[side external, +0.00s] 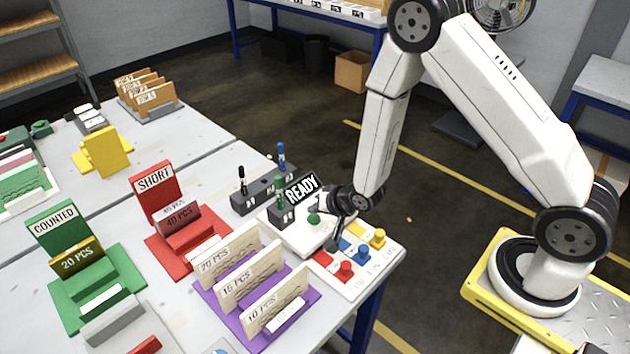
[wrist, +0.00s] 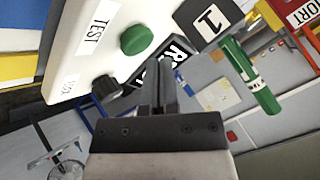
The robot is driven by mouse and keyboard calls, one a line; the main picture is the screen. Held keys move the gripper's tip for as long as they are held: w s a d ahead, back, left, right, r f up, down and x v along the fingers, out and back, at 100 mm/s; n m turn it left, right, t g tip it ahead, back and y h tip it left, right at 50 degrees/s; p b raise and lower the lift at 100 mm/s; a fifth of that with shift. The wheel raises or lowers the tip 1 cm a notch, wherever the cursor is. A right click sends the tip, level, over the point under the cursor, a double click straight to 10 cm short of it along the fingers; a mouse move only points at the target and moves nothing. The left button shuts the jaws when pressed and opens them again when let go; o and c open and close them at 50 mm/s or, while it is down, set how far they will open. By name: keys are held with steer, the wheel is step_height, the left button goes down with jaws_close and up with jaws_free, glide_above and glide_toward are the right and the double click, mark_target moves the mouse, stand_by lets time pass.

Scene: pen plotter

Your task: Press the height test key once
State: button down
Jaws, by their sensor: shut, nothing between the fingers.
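The plotter's white housing (side external: 290,238) sits near the right corner of the table, with a green round key (side external: 313,218) on top. In the wrist view the green key (wrist: 137,39) is beside a label reading TEST (wrist: 99,26). A black knob (wrist: 105,88) stands on the same white housing (wrist: 75,75). My gripper (wrist: 167,65) is shut and empty. Its fingertips appear to the lower right of the green key, apart from it in the picture. Their height over the housing is hard to judge.
A READY sign (side external: 302,188) stands close to my gripper. Behind it is a dark pen rack (side external: 252,200) with upright pens. Red, blue and yellow keys (side external: 362,252) lie in front. A purple holder (side external: 225,310) with cards and a red SHORT stand (side external: 155,187) are to the left.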

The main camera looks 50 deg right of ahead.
mark_target(316, 220)
steer(key=shift+f, duration=0.9)
stand_by(1.2)
steer(key=shift+r, duration=0.9)
steer(key=shift+r, duration=0.15)
steer(key=shift+r, duration=2.3)
steer(key=shift+r, duration=0.1)
